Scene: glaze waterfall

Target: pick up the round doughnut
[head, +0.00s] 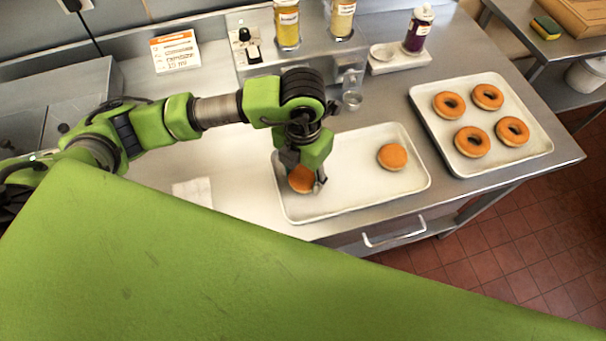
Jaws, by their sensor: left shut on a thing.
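My left gripper (302,178) points down over the left end of the middle white tray (341,191). It is shut on a round doughnut (301,181) without a visible hole. The fingers hide part of this doughnut, and I cannot tell whether it touches the tray. A second round doughnut (393,156) without a hole lies on the right half of the same tray. My right gripper is not in view.
A second tray (484,160) to the right holds several ring doughnuts (472,141). Behind the middle tray stands a steel dispenser with yellow jars (287,26) and a small cup (352,99). A purple bottle (417,32) stands at the back. A white napkin (193,191) lies left.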

